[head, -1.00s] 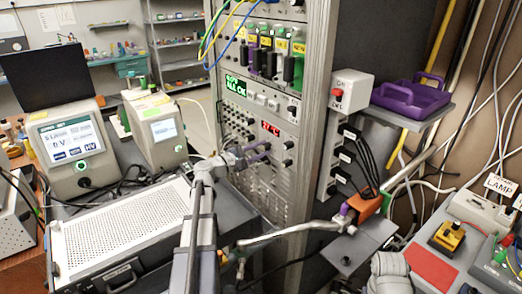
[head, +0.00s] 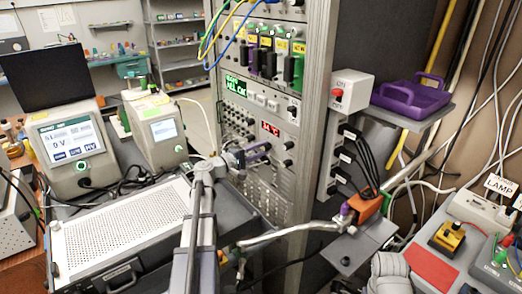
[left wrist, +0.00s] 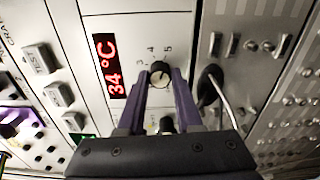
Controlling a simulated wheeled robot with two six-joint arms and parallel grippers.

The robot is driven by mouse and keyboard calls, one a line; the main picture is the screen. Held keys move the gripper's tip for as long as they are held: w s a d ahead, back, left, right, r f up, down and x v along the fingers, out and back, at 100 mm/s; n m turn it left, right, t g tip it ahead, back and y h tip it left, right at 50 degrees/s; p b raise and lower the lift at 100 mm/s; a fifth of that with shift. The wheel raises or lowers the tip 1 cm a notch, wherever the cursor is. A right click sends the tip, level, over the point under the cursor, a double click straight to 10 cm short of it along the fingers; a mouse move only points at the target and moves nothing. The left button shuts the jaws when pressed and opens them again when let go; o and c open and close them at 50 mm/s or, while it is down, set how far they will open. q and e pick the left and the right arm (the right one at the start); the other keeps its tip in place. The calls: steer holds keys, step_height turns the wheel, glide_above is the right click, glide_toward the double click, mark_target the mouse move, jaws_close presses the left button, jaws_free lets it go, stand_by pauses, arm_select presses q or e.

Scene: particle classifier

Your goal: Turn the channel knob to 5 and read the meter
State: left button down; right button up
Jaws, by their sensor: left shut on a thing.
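The channel knob (left wrist: 160,74) is small, round and dark with a pale face, with the numbers 3, 4 and 5 printed around it. Where its pointer aims is too small to tell. The purple fingers of my left gripper (left wrist: 161,78) are on either side of the knob and shut on it. In the head view the same gripper (head: 258,152) is against the rack panel and hides the knob. The red digital meter (left wrist: 109,66) beside the knob reads 34 °C in the wrist view. It also shows in the head view (head: 271,128).
A green text display (head: 236,84) sits above on the rack. A cable plug (left wrist: 212,78) is close to the right finger. A perforated grey instrument (head: 125,225) lies below my left arm. A purple tray (head: 410,97) stands on a shelf at right.

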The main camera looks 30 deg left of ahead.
stand_by(0.3)
arm_select(q)
steer(key=c, duration=0.6)
jaws_free()
steer(key=shift+s, duration=0.15)
steer(key=v, duration=0.7)
steer(key=shift+s+a+f, duration=0.1)
steer(key=shift+s, duration=0.2)
